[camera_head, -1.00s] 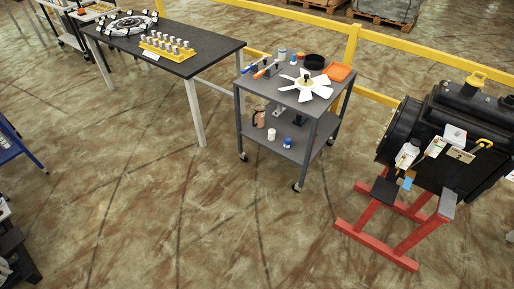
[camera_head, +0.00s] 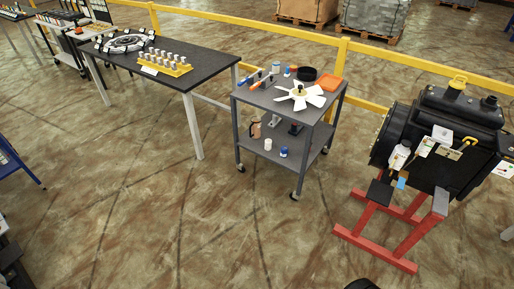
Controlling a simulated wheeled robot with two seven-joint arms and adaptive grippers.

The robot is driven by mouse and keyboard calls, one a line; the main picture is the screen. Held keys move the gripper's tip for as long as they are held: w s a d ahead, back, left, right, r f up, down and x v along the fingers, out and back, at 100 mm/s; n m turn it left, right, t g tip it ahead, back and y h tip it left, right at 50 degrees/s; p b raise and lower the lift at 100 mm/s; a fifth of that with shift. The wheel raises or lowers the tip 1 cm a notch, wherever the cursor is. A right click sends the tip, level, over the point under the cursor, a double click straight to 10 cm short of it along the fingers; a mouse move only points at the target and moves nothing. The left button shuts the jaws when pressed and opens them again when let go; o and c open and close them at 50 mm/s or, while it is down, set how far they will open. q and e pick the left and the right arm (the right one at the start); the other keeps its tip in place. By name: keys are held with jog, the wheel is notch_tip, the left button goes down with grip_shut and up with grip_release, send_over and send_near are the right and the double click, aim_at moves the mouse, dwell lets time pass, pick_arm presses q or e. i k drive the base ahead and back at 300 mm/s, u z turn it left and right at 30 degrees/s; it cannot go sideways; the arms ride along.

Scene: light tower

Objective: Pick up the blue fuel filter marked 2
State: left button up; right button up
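A small blue object with a whitish part (camera_head: 284,152) stands on the lower shelf of the grey cart (camera_head: 245,128). It may be the blue fuel filter, but it is too small to read a number on it. A small white cylinder (camera_head: 268,144) stands to its left on the same shelf. Neither of my grippers can be made out in the head view.
A white fan (camera_head: 300,95), an orange tray (camera_head: 326,84) and a black bowl (camera_head: 306,74) are on the cart top. A dark table (camera_head: 200,73) stands left, a black machine on a red stand (camera_head: 375,259) right. Floor before the cart is clear.

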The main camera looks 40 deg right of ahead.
aim_at(284, 149)
jog(key=u, duration=0.35)
jog(key=i, duration=1.7)
jog(key=z, duration=0.4)
jog(key=i, duration=0.95)
jog(key=z, duration=0.85)
